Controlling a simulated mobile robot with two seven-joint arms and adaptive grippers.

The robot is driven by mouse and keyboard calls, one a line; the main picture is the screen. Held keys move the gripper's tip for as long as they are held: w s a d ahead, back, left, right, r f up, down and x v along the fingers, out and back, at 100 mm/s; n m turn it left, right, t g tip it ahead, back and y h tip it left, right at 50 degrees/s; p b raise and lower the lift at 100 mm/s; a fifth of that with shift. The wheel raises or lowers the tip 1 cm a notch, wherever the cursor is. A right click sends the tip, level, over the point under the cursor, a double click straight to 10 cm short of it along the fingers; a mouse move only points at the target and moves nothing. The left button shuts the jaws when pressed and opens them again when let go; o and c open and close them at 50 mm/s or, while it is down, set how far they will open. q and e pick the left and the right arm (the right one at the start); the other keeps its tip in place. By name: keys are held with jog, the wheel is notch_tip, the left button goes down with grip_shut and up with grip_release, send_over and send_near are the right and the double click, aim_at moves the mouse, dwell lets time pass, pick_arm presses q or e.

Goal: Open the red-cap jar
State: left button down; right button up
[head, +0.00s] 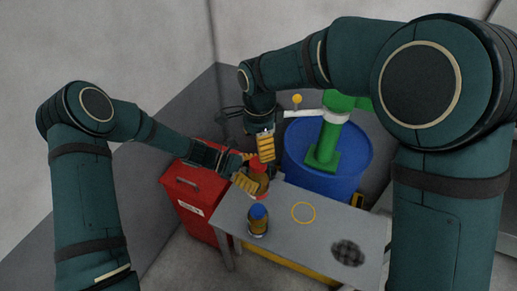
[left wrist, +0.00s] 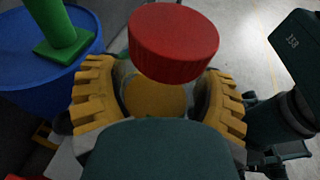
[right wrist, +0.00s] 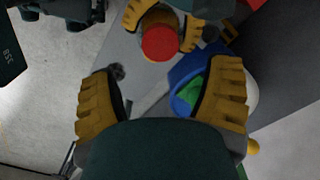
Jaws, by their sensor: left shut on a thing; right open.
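My left gripper (head: 247,172) is shut on the jar's body from the left. In the left wrist view the yellowish jar body (left wrist: 155,97) sits between its yellow fingers, and the red cap (left wrist: 173,42) stands clear of them. My right gripper (head: 265,146) is open above the jar. In the right wrist view its fingers (right wrist: 161,95) are apart and empty, and the red cap (right wrist: 160,43) lies beyond them, held jar below it.
A blue-cap jar (head: 258,221) stands in front on the grey table (head: 283,240). The table also bears a yellow ring (head: 303,212) and a dark round patch (head: 347,253). A blue drum (head: 350,165) with a green post is behind; a red cabinet (head: 190,184) is left.

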aim_at(258, 162)
jog(key=shift+f, duration=3.85)
jog(key=c, duration=1.3)
jog(key=shift+n, duration=1.6)
jog(key=o, duration=1.3)
jog(key=shift+w+r, duration=0.1)
jog(key=shift+r, duration=0.05)
